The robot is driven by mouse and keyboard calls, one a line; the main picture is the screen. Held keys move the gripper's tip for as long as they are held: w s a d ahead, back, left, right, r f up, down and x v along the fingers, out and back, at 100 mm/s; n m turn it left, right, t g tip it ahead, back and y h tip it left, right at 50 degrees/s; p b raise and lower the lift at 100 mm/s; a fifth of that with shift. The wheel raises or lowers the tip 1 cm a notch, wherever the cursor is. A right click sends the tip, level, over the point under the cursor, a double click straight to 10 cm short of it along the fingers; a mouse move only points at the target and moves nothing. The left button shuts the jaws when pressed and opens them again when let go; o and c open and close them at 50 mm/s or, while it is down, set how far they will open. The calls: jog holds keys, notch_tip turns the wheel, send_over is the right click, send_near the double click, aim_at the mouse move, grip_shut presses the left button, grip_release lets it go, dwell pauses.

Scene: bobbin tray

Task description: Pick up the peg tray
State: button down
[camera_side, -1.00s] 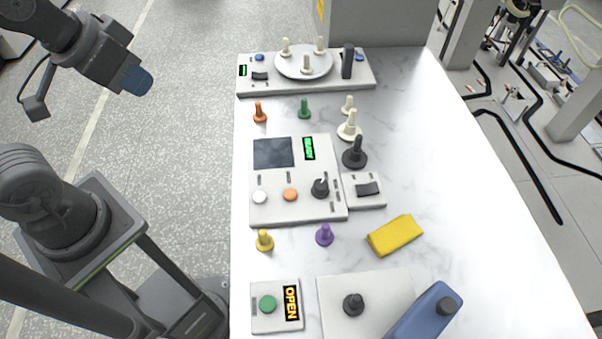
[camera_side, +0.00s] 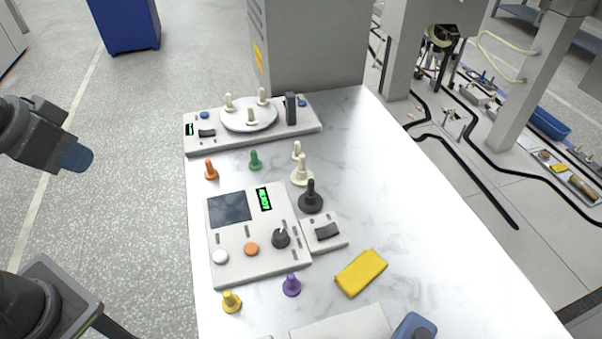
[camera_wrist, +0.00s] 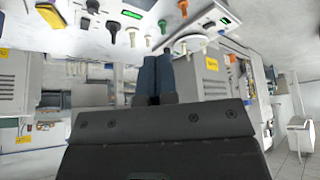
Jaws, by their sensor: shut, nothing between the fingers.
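A round white tray (camera_side: 271,116) with three cream pegs standing on it sits on a long grey-white unit at the far end of the table. I take this to be the peg tray. In the wrist view the picture is upside down and the tray (camera_wrist: 184,46) shows small above the fingers. My gripper (camera_side: 78,158) is in the air left of the table, well apart from the tray. Its blue fingers (camera_wrist: 155,75) are together and hold nothing.
Orange (camera_side: 211,170), green (camera_side: 255,160), cream (camera_side: 301,172) and black (camera_side: 311,198) pegs stand in front of the unit. A control panel (camera_side: 232,262) lies nearer, with yellow (camera_side: 231,302) and purple (camera_side: 291,285) pegs and a yellow block (camera_side: 361,273). The right side of the table is clear.

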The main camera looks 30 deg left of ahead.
jog(key=c, duration=1)
grip_release()
